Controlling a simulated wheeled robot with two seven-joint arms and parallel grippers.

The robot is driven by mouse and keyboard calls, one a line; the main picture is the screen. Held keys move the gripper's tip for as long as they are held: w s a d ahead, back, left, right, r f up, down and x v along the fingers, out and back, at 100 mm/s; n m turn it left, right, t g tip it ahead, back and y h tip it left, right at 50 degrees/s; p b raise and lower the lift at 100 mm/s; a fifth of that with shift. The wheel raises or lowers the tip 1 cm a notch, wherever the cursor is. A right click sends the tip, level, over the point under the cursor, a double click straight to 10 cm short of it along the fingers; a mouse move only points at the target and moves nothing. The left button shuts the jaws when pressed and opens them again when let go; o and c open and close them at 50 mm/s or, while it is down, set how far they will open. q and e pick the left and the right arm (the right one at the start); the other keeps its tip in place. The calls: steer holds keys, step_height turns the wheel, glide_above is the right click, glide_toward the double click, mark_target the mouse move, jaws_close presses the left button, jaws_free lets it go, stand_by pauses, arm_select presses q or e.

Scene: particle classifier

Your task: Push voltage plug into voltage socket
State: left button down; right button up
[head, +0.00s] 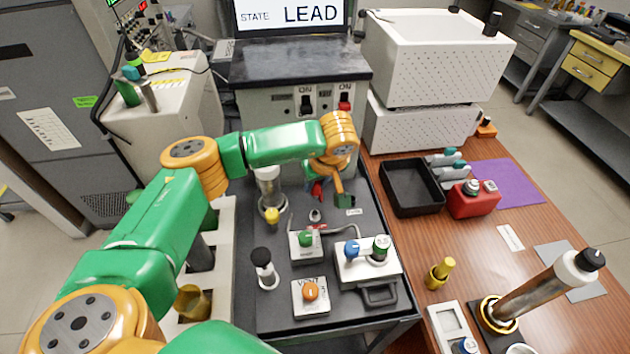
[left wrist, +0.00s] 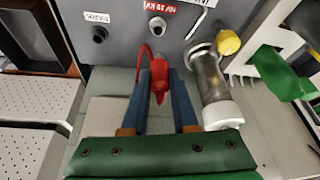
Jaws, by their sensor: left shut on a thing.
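The red voltage plug (left wrist: 160,80), with a thin red lead, is between the two blue fingers of my left gripper (left wrist: 164,95) in the left wrist view. The gripper is shut on it. A dark round socket (left wrist: 157,26) under a red label is on the grey panel just beyond the plug, nearly in line with it. I cannot tell whether the plug's hidden front end touches the socket. In the head view the red plug (head: 317,190) shows beside my left gripper (head: 335,198), over the black bench top. My right gripper is out of view.
A second dark socket (left wrist: 99,34) with a white label sits left on the panel. A glass cylinder (left wrist: 212,85) with a yellow knob (left wrist: 228,42) stands close right of the fingers. Small switch boxes (head: 307,244) stand nearer on the bench.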

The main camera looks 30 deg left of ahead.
mark_target(316, 198)
arm_select(q)
steer(key=shift+f+b, duration=1.95)
steer(key=shift+f, duration=0.65)
steer(key=shift+b, duration=0.3)
steer(key=shift+f, duration=0.1)
steer(key=shift+f+b, duration=0.35)
steer(key=shift+b, duration=0.05)
steer(key=shift+f+b, duration=0.95)
steer(key=shift+f, duration=0.05)
steer(key=c, duration=0.6)
jaws_free()
